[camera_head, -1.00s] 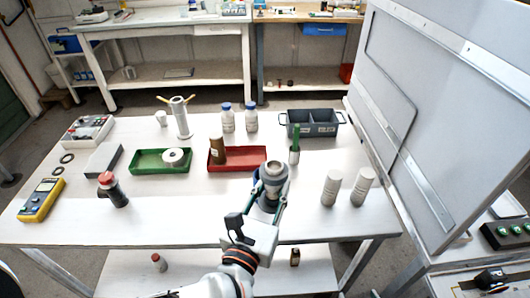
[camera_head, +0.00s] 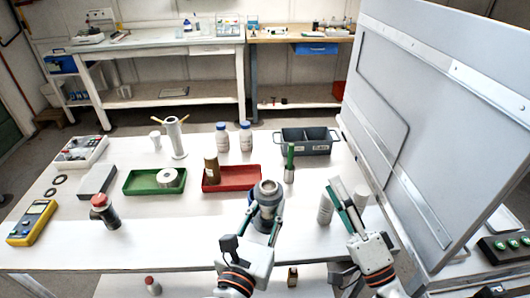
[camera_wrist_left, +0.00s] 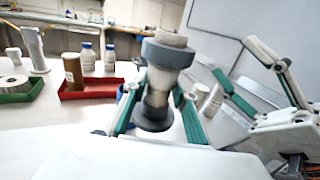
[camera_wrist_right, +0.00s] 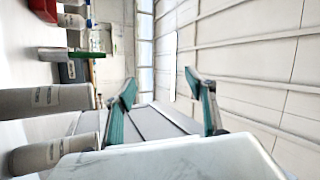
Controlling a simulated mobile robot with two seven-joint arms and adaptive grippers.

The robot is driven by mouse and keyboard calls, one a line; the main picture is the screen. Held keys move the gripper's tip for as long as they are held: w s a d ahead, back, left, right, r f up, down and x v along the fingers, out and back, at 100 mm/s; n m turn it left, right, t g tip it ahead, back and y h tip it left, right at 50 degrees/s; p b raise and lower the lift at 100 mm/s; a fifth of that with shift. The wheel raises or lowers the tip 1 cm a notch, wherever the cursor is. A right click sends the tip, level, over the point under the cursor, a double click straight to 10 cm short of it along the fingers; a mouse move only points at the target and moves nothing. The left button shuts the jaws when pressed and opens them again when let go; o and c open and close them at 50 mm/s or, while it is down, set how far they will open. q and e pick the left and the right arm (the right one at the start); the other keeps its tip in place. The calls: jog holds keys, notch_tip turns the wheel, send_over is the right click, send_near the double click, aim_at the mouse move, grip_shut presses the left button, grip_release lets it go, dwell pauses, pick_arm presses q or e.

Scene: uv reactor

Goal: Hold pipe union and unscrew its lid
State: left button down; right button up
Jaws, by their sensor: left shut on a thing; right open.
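The pipe union (camera_head: 267,203) is a grey, stepped round part standing upright near the table's front edge. Its wider collar and pale top show at the upper end in the left wrist view (camera_wrist_left: 168,54); I cannot tell exactly which part is the lid. My left gripper (camera_head: 265,212) is shut on the union's body from the front, one green-padded finger on each side, below the collar. My right gripper (camera_head: 343,192) is open and empty, raised to the right of the union and apart from it. Its two fingers show with nothing between them in the right wrist view (camera_wrist_right: 160,88).
Two white bottles stand right of the union; one (camera_head: 325,210) is close beside my right gripper. A red tray (camera_head: 240,183) with a brown bottle, a green tray (camera_head: 140,187) and a grey bin (camera_head: 305,146) lie behind. A tall grey panel (camera_head: 450,120) bounds the right side.

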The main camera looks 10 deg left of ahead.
notch_tip(320, 180, up, 7)
jog(key=w+a+n+g+y, duration=0.1)
jog(key=w+a+n+y, duration=0.1)
jog(key=w+n+y, duration=0.15)
jog(key=s+a+r+n+g+y, duration=0.5)
jog(key=a+r+n+g+y, duration=0.35)
jog(key=a+n+g, duration=0.35)
jog(key=s+a+r+n+g+h, duration=0.2)
jog(key=s+a+n+g+h, duration=0.4)
jog(key=s+a+n+g, duration=0.6)
jog(key=m+t+h, duration=0.5)
jog(key=t+h, duration=0.1)
jog(key=h, duration=1.3)
send_over(265, 185)
jog(key=shift+n, duration=0.25)
jog(key=f, duration=0.6)
jog(key=shift+s+a+f, duration=0.15)
jog(key=shift+a, duration=0.1)
jog(key=shift+d, duration=0.2)
jog(key=shift+f, duration=3.85)
